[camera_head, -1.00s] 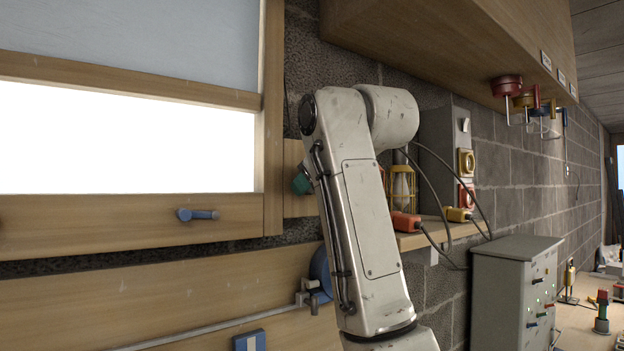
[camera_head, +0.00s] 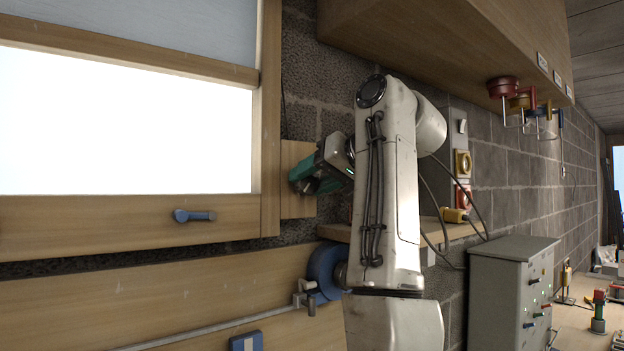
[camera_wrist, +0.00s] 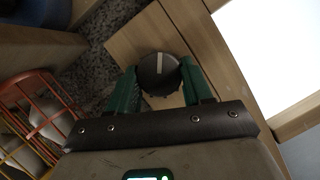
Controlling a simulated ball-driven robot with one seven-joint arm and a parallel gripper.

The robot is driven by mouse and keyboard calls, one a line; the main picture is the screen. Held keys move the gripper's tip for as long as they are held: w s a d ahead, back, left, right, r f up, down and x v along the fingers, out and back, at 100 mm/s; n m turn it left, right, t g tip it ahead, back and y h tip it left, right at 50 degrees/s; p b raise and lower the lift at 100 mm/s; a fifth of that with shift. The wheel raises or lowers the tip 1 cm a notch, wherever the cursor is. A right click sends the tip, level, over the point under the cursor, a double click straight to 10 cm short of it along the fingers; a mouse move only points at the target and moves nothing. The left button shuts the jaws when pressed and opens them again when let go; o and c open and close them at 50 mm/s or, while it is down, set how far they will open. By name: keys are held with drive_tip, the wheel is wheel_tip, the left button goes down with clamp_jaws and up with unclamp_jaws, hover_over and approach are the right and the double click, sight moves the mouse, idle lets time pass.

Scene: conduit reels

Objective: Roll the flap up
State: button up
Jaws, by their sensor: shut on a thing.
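The flap (camera_head: 150,30) is a pale grey sheet with a wooden bar (camera_head: 120,63) along its lower edge, at the top of the bright window opening. A dark round knob (camera_wrist: 158,73) with a white line sits on a wooden plate (camera_wrist: 137,38) beside the window frame. My gripper (camera_wrist: 160,68) is shut on this knob, with one green finger on each side. In the head view my gripper (camera_head: 308,182) is at the wooden plate right of the window, and the knob is hidden behind it.
A blue lever (camera_head: 194,215) is on the window's lower rail. A blue reel (camera_head: 322,268) and a rod sit below. A shelf, a grey cabinet (camera_head: 510,285) and an overhead cupboard (camera_head: 450,40) are at right. An orange wire cage (camera_wrist: 35,110) is left of my gripper.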

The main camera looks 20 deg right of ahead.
drive_tip(key=m+y, duration=0.1)
drive_tip(key=m, duration=0.1)
drive_tip(key=f+m+y, duration=0.1)
drive_tip(key=m+y, duration=0.1)
drive_tip(key=m, duration=0.1)
drive_tip(key=shift+d, duration=0.1)
drive_tip(key=m+y+b, duration=0.1)
drive_tip(key=m, duration=0.2)
drive_tip(key=shift+w+t+y, duration=0.1)
drive_tip(key=shift+t+y, duration=0.2)
drive_tip(key=shift+f+m+t+y+b, duration=0.1)
drive_tip(key=shift+m+t+y+b, duration=0.3)
drive_tip(key=shift+m, duration=1.2)
drive_tip(key=o, duration=1)
drive_tip(key=shift+o, duration=0.2)
drive_tip(key=shift+r, duration=0.2)
